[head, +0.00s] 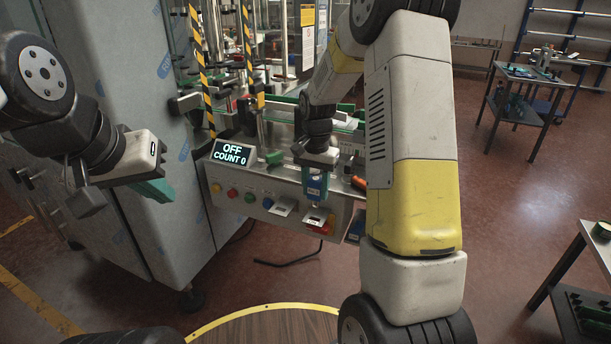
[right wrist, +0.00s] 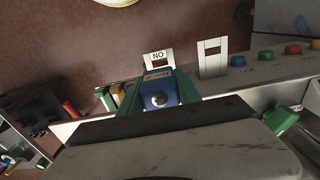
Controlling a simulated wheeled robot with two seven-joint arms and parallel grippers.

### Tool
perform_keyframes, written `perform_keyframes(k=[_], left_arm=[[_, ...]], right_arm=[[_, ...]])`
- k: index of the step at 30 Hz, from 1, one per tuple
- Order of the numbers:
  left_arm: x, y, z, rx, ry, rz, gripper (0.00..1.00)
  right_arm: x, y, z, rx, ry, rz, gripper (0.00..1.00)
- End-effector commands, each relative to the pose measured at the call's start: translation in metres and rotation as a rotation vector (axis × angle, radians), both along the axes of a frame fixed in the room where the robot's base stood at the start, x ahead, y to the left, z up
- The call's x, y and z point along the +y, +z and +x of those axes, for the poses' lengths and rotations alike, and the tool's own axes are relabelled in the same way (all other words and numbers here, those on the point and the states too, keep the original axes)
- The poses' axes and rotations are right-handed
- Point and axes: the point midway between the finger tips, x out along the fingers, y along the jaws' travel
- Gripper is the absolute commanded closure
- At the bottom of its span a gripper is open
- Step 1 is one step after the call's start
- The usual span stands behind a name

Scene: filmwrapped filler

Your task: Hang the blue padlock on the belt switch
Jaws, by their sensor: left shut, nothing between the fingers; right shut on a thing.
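The blue padlock (head: 315,188) is held in my right gripper (head: 317,178), in front of the machine's control panel. In the right wrist view the padlock (right wrist: 160,92) sits between the two green fingers, its round keyed face toward the camera. A white slotted plate marked "NO" (right wrist: 158,57) is just beyond the padlock, and a second white plate (right wrist: 212,58) stands beside it. I cannot tell whether the shackle touches a plate. My left gripper (head: 157,190) is shut and empty, away from the panel.
The panel carries a display (head: 230,154) reading "OFF, COUNT 0" and several coloured buttons (head: 232,193). A large grey cabinet (head: 140,90) stands at left. A side table (head: 520,75) is at back right, another at the right edge. The floor between is clear.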

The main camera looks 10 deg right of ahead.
Motion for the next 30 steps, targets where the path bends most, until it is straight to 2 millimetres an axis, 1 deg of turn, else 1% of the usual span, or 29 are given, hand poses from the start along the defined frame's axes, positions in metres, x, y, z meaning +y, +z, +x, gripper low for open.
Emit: perform_keyframes(k=[30], left_arm=[[0.0,0.0,0.0,0.0,0.0,0.0,1.0]], right_arm=[[0.0,-0.061,0.0,0.001,0.0,0.0,1.0]])
